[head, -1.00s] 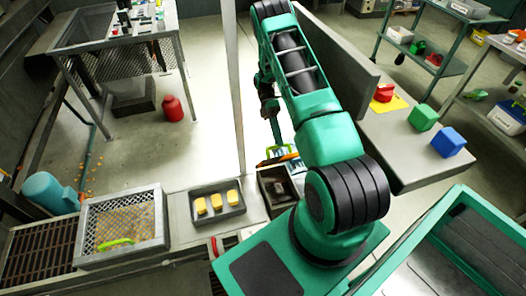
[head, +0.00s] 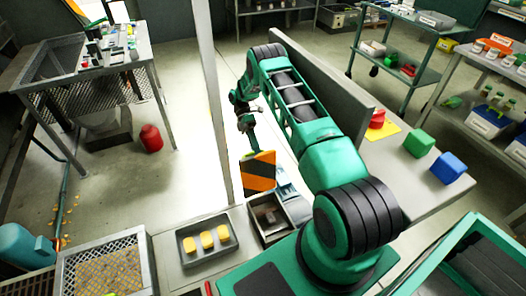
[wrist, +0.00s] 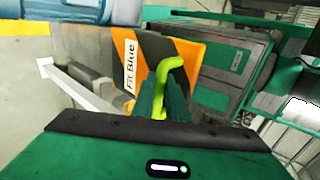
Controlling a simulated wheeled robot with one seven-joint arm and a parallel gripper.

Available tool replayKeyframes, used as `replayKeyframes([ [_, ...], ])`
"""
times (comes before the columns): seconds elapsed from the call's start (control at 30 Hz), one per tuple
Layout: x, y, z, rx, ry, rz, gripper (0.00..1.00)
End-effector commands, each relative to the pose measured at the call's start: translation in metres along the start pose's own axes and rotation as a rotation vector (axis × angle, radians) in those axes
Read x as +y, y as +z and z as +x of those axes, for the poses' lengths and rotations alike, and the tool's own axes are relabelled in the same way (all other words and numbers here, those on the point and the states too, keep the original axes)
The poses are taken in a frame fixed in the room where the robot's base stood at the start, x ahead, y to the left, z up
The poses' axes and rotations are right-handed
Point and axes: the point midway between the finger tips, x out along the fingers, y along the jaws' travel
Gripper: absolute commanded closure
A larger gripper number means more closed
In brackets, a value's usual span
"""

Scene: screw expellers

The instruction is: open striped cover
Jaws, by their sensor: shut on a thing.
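The striped cover (head: 259,171), with orange and black diagonal stripes, stands raised behind the open-topped box on the bench in the head view. In the wrist view its orange and dark face (wrist: 205,62) carries a white label reading "Fit Blue" and a lime-green handle (wrist: 176,64). My gripper (wrist: 163,98) has its teal fingers close together at this handle, shut on it.
A grey box (head: 283,230) sits beside a tray (head: 184,251) with several yellow blocks. A bench at right holds a green cube (head: 418,143), a blue cube (head: 447,167) and a red piece (head: 377,119) on a yellow square. A thin post (head: 214,110) stands left of my arm.

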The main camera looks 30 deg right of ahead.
Motion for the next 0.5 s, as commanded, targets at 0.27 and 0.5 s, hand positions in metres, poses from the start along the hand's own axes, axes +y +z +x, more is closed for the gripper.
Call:
replayKeyframes([
  [0.27, 0.0035, -0.0112, 0.0049, -0.003, -0.003, -0.012, 1.0],
  [0.5, 0.0027, -0.0116, 0.0035, -0.004, -0.002, -0.013, 0.69],
])
